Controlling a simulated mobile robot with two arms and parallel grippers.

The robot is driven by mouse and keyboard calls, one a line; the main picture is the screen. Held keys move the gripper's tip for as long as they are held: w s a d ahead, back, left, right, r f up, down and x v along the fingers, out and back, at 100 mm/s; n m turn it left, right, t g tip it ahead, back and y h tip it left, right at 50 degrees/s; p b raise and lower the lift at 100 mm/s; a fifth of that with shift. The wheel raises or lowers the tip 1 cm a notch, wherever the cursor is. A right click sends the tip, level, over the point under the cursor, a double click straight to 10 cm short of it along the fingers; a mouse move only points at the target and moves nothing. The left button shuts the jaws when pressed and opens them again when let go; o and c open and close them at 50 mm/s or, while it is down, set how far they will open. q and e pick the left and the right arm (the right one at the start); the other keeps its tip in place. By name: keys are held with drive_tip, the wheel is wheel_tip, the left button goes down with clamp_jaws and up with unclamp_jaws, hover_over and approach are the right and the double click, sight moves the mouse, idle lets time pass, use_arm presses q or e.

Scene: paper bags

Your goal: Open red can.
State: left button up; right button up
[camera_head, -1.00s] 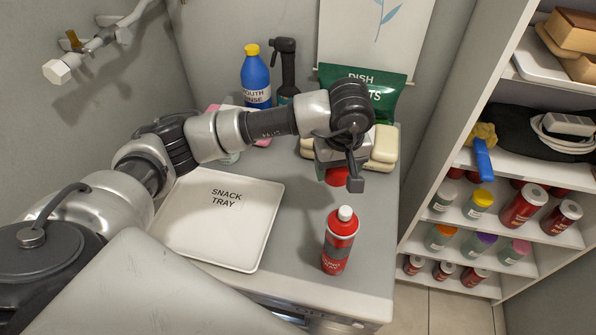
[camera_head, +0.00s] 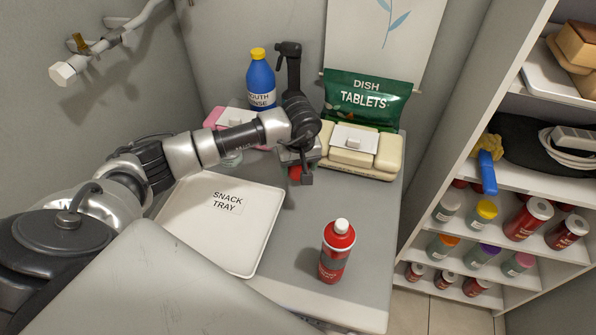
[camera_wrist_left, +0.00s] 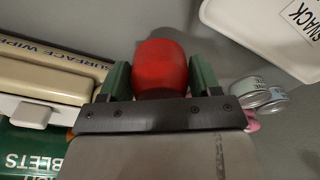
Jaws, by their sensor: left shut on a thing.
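The red can (camera_head: 336,262) stands upright near the front right of the grey counter, with a white top (camera_head: 341,226) exposed. My left gripper (camera_head: 299,175) is up and behind the can, to its left and apart from it. It is shut on a rounded red cap (camera_wrist_left: 160,66), which sits between the two green fingers in the left wrist view. In the head view only a small part of the red cap (camera_head: 295,173) shows under the gripper. My right gripper is not in view.
The white snack tray (camera_head: 245,235) lies left of the can. Wipes packs (camera_head: 388,155), a green dish tablets bag (camera_head: 365,98) and a blue mouth rinse bottle (camera_head: 261,80) stand at the back. A shelf unit (camera_head: 440,160) is at right. Counter around the can is clear.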

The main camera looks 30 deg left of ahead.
sight(298, 183)
use_arm(q)
wheel_tip(298, 183, down, 3)
drive_tip(key=shift+f+p, duration=0.2)
drive_tip(key=shift+p, duration=0.35)
drive_tip(key=shift+f, duration=0.35)
drive_tip(key=shift+f, duration=0.1)
drive_tip(key=o, duration=1)
